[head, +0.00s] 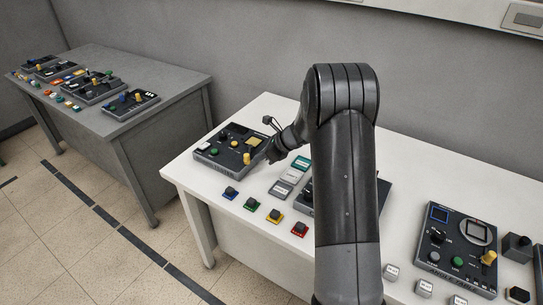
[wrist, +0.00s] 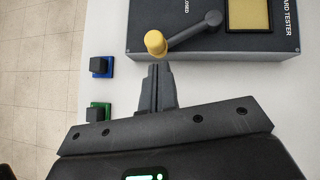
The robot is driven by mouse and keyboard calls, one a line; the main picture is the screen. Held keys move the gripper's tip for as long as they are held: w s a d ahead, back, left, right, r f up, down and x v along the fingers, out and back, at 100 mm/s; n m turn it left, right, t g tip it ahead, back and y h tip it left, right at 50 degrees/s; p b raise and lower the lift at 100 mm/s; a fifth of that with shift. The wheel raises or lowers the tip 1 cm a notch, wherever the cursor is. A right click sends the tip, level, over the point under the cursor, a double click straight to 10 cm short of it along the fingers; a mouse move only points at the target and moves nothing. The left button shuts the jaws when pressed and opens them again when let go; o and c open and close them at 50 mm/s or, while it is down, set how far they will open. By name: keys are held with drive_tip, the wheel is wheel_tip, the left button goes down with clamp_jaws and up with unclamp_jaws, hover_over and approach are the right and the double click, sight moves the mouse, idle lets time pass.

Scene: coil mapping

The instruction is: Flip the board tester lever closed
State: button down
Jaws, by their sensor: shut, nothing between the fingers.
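The board tester (head: 228,150) is a dark box on the left part of the white table. In the wrist view its near side (wrist: 215,50) shows, with the words "BOARD TESTER" and a label ending in "OSED". Its lever has a yellow knob (wrist: 155,42) on a grey arm (wrist: 195,32), and the knob points to the left there. My gripper (wrist: 158,70) is shut and empty, its fingertips just below the yellow knob in the picture; I cannot tell whether they touch. In the head view my gripper (head: 272,154) is at the tester's right edge, partly hidden by my arm.
Blue (head: 230,193), green (head: 251,203), yellow (head: 274,216) and red (head: 299,229) buttons line the table front. A second device (head: 456,248) with a yellow knob stands at the right. Another dark device is partly hidden behind my arm. A grey table (head: 150,100) stands at the left.

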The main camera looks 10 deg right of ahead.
sight(246, 159)
drive_tip(key=shift+w+a, duration=0.3)
drive_tip(key=shift+a, duration=0.2)
drive_tip(key=shift+a, duration=0.1)
drive_tip(key=shift+a+m+t+h, duration=0.7)
drive_tip(key=shift+a+m+t, duration=0.1)
drive_tip(key=shift+a+m, duration=0.55)
drive_tip(key=shift+w+a, duration=0.3)
drive_tip(key=shift+a, duration=0.65)
drive_tip(key=shift+w+a+m+t+h, duration=0.3)
drive_tip(key=shift+a+m+t+h, duration=0.15)
drive_tip(key=shift+a+m, duration=0.4)
drive_tip(key=shift+w+a, duration=1.3)
drive_tip(key=shift+w, duration=0.1)
